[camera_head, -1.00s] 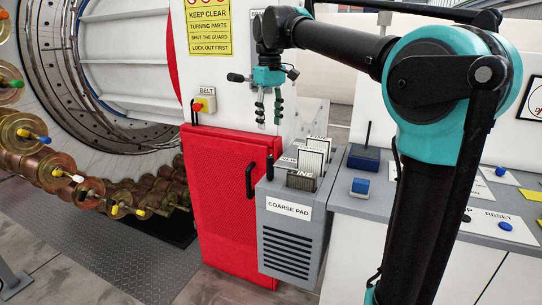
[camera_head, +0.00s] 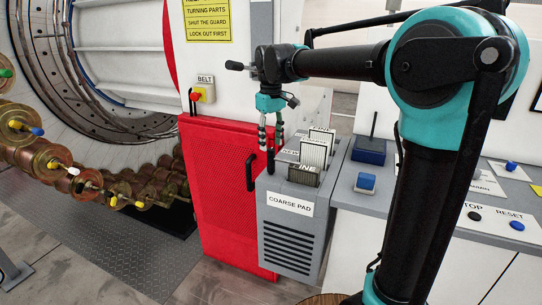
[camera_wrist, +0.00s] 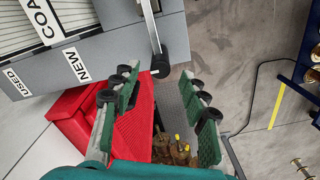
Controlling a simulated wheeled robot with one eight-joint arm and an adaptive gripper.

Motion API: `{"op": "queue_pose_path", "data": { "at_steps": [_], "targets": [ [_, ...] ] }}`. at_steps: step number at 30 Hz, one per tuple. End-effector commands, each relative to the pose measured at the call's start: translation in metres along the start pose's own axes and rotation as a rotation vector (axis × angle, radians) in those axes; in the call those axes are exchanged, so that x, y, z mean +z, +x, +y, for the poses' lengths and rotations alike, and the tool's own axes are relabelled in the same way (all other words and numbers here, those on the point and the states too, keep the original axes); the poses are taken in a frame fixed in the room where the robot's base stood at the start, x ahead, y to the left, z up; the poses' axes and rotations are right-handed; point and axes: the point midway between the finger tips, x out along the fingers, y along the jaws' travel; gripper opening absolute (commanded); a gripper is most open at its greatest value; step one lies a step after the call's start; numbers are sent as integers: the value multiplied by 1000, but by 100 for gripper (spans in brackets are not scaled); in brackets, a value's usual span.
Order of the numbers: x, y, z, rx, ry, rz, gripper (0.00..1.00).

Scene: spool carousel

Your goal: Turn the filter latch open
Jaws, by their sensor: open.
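The grey filter box (camera_head: 290,246) carries a COARSE PAD label and stands in front of the red cabinet. A black latch lever (camera_head: 270,162) stands at its upper left edge. In the wrist view the latch (camera_wrist: 151,30) is a grey bar ending in a black knob. My gripper (camera_head: 270,146) points down just above the lever, open and empty. In the wrist view its two green-padded fingers (camera_wrist: 153,88) are spread, with the knob just ahead of the gap between them. I cannot tell whether a finger touches it.
Filter pads (camera_head: 313,152) stand upright in the box top. Copper spools (camera_head: 95,185) lie farther left. A grey counter (camera_head: 375,200) with a blue button is at right.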

Motion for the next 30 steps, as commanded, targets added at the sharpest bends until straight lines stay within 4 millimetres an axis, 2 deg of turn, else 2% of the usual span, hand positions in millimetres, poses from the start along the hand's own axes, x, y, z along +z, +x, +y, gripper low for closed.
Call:
{"op": "queue_pose_path", "data": {
  "at_steps": [3, 9, 15, 22, 30],
  "targets": [
    [0, 22, 0, 0, 0, 0, 44],
    [0, 48, 0, 0, 0, 0, 44],
    [0, 57, 0, 0, 0, 0, 44],
    [0, 57, 0, 0, 0, 0, 44],
    [0, 57, 0, 0, 0, 0, 12]
  ]
}}
